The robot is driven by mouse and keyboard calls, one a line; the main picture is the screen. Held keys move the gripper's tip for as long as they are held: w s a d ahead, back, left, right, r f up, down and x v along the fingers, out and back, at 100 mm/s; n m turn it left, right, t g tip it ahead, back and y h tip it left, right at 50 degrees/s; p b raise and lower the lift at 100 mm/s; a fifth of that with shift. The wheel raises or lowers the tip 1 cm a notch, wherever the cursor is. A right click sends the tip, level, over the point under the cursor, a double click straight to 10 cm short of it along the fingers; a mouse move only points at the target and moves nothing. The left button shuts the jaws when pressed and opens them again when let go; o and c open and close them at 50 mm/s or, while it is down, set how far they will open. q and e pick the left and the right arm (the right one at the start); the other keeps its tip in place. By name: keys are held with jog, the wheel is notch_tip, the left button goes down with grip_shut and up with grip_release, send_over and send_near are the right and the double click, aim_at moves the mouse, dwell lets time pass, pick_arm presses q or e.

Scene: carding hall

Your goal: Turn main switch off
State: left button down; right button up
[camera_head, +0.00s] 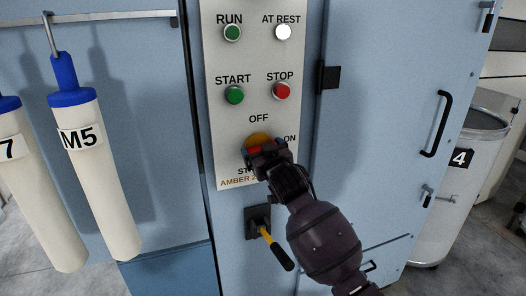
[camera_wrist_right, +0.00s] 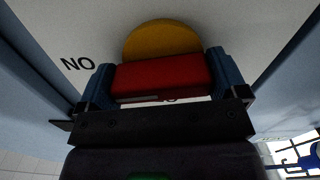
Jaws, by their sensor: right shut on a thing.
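The main switch is a red handle (camera_wrist_right: 160,77) on a round yellow disc (camera_head: 258,139), on the pale control panel (camera_head: 225,125). OFF is printed above the disc and ON to its right. My right gripper (camera_head: 266,152) is at the switch, coming in from the lower right. In the right wrist view its two blue fingers (camera_wrist_right: 161,76) are on either side of the red handle, shut on it. The gripper hides part of the handle and the lettering below in the head view, so the handle's exact angle is hard to tell. My left gripper is not in view.
Above the switch are a green START button (camera_head: 234,95), a red STOP button (camera_head: 282,91) and two lamps. A yellow-and-black lever (camera_head: 274,248) sticks out below. White tubes with blue tops (camera_head: 95,150) hang at left; a cabinet door handle (camera_head: 437,125) is at right.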

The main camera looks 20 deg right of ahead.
jog(key=n, duration=0.4)
jog(key=shift+n, duration=0.3)
jog(key=n, duration=0.3)
jog(key=shift+r+n, duration=0.1)
jog(key=shift+n, duration=0.3)
jog(key=n, duration=0.3)
jog(key=shift+a+n, duration=0.1)
jog(key=shift+n, duration=2.1)
jog(key=o, duration=0.6)
jog(key=s+b, duration=0.1)
jog(key=s, duration=1)
